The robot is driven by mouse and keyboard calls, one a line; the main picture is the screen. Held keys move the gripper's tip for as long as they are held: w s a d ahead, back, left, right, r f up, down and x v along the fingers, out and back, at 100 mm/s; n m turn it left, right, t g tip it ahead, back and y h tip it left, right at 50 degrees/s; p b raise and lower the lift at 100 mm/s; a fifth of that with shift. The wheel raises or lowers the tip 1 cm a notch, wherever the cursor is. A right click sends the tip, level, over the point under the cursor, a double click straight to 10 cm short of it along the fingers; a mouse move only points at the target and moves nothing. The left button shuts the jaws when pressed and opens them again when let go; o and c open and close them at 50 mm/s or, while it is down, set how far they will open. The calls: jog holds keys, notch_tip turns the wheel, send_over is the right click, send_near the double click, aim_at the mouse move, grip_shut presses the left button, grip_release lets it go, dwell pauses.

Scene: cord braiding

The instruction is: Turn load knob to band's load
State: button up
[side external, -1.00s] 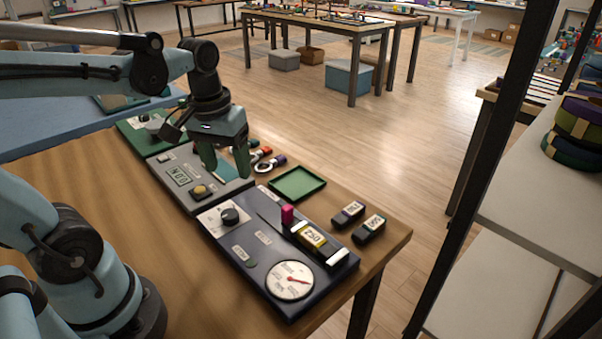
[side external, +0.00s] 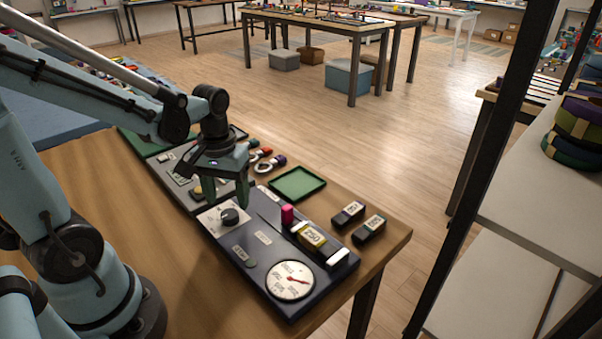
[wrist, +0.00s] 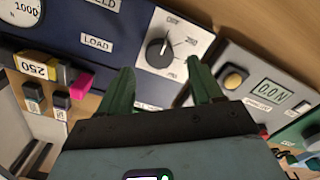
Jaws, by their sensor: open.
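The load knob (side external: 230,216) is a black round knob on a white plate of the dark blue panel. It also shows in the wrist view (wrist: 160,52), with its pale mark toward the upper label, which seems to read OFF; another label reads 250. My gripper (side external: 226,197) is open above the knob plate. In the wrist view its green fingers (wrist: 160,78) are spread below the knob, apart from it.
The panel has a round dial (side external: 290,280) with a red needle and a pink upright piece (side external: 287,214). Two dark labelled blocks (side external: 348,214) (side external: 370,228) and a green tray (side external: 297,184) lie beside it. A grey panel (wrist: 262,85) adjoins it.

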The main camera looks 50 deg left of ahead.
aim_at(230, 212)
jog(key=shift+f, duration=1.8)
jog(key=c, duration=1.1)
